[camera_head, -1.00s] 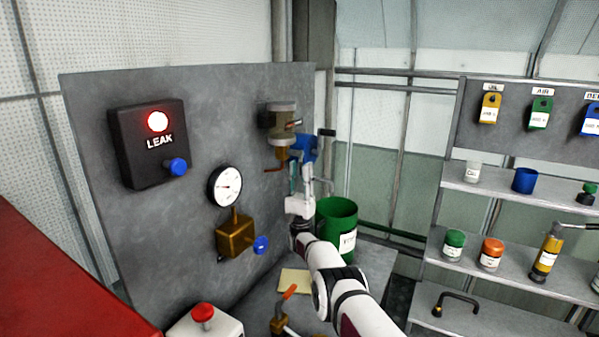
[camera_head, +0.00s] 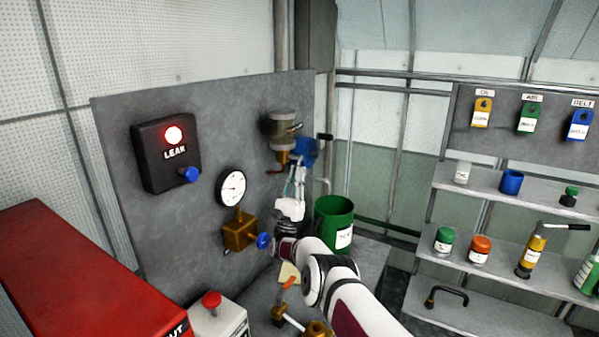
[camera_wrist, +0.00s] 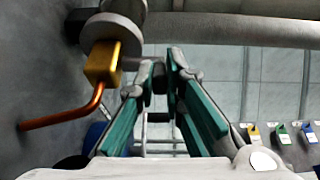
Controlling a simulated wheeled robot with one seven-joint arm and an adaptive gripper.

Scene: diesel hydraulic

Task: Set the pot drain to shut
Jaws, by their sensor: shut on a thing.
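The pot (camera_head: 281,124), a grey-beige cylinder with bronze fittings, is mounted at the panel's upper right. Its brass drain block (camera_head: 282,157) hangs below it, with a copper pipe bending toward the panel. In the wrist view the brass block (camera_wrist: 103,63) and copper pipe (camera_wrist: 65,120) are large at left. My gripper (camera_head: 298,170) is just right of and below the drain. In the wrist view its teal fingers (camera_wrist: 160,76) close on a small dark piece, seemingly the drain's handle end. The fingers partly hide it, so the drain's setting cannot be read.
A lit red leak lamp (camera_head: 173,135) and blue knob (camera_head: 190,174) are at the panel's left. A gauge (camera_head: 232,187) and brass valve (camera_head: 239,232) sit lower. A green bin (camera_head: 335,222) stands close to my gripper's right. Shelves (camera_head: 500,255) with containers are at right.

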